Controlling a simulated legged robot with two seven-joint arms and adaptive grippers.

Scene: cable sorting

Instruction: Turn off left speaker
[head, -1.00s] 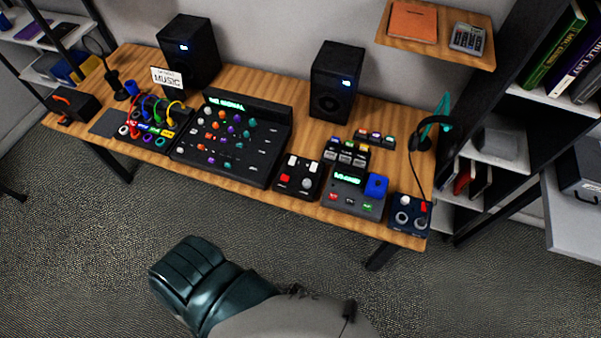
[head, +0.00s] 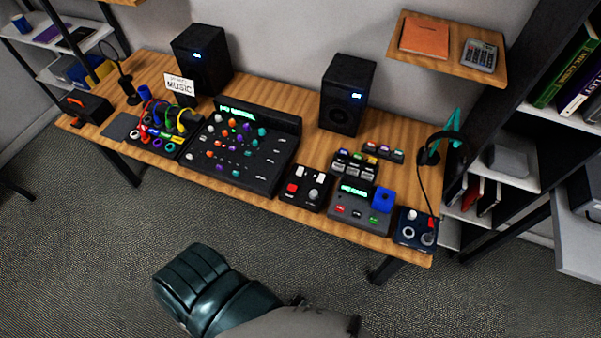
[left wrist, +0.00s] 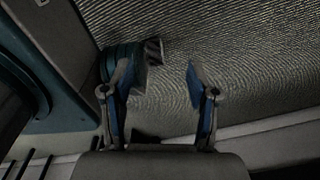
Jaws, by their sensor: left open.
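The left speaker (head: 201,60) is a black box standing upright at the back left of the wooden desk, with a small lit blue light near its top. A matching right speaker (head: 346,95) stands further right, also with a lit blue light. My left gripper (left wrist: 168,75) shows in the left wrist view with its two blue-padded fingers apart and nothing between them; carpet lies beyond it. No gripper shows in the head view, so both speakers are well away from any visible finger. My right gripper is in neither view.
The desk (head: 317,150) holds a large mixer (head: 240,150), a patch panel with coloured cables (head: 160,125), a "MUSIC" card (head: 179,84) before the left speaker and several small devices. A shelf (head: 447,45) overhangs the back right. Carpet (head: 90,240) in front is clear.

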